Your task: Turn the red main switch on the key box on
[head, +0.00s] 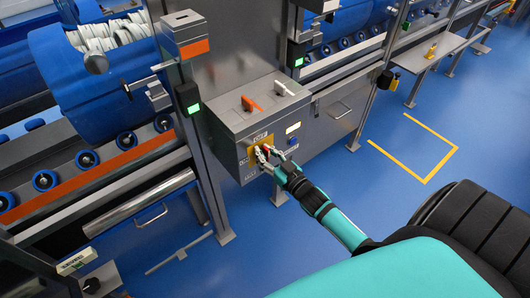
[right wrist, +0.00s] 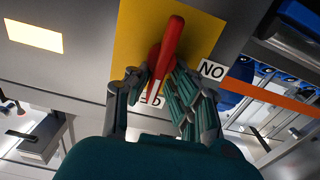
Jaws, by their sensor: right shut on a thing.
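The red main switch (right wrist: 170,45) is a red handle on a yellow plate (right wrist: 206,22) in the right wrist view. The plate also shows in the head view (head: 260,135) on the front of the grey key box (head: 226,132). My right gripper (right wrist: 158,88) is shut on the handle, one finger on each side. The handle leans slightly, its lower end toward a partly hidden label at the bottom, which seems to read OFF. An ON label (right wrist: 212,70), seen turned over, lies to the right of the handle. My left gripper is not in view.
An orange lever (head: 252,104) and a white lever (head: 284,88) stand on top of the box. Blue tubs and rollers (head: 45,180) stand left. Blue floor with a yellow outline (head: 425,178) is clear at right.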

